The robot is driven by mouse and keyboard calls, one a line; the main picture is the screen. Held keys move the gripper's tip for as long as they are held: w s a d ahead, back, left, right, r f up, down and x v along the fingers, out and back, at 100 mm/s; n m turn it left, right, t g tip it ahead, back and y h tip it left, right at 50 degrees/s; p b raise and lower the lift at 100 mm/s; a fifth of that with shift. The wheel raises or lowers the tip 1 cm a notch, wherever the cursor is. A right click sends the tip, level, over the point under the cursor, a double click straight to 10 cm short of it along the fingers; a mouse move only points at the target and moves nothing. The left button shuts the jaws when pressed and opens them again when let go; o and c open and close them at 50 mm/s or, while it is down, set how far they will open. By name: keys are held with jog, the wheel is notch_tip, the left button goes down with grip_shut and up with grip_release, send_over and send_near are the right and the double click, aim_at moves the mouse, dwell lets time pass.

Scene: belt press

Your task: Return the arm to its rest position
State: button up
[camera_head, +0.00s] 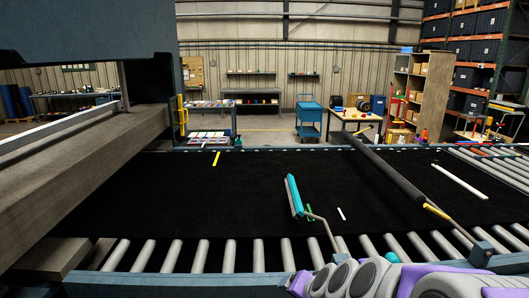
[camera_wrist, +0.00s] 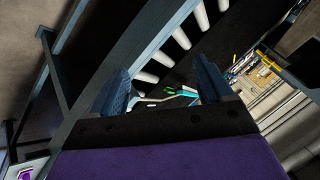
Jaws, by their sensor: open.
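My arm (camera_head: 375,277), grey and purple, lies low at the bottom right of the head view; the gripper cannot be made out clearly there. In the wrist view my gripper (camera_wrist: 162,78) shows two blue-grey fingers spread wide apart, with nothing clamped between them. A teal roller (camera_head: 294,196) with a bent metal rod lies over the black belt (camera_head: 140,195) in the head view. In the wrist view the roller (camera_wrist: 187,94) and its pale rod show in the gap beyond the fingers, seemingly apart from them.
Metal rollers (camera_head: 215,256) and a blue frame rail (camera_head: 185,285) border the near side. A dark bar (camera_head: 385,170) crosses the belt at right. A grey beam (camera_head: 85,170) and press housing (camera_head: 85,35) fill the left. Small coloured strips lie on the belt.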

jog(key=s+d+f+n+g+h+b, duration=0.1)
jog(key=s+d+f+n+g, duration=0.1)
jog(key=s, duration=0.8)
jog(key=s+d+f+n+g+h+b, duration=0.1)
jog(key=s+g, duration=0.3)
jog(key=s, duration=0.6)
jog(key=s+d+f+n+g+h+b, duration=0.1)
jog(key=s+d+f+n+g+b, duration=0.2)
jog(key=s, duration=0.8)
jog(key=shift+f, duration=0.35)
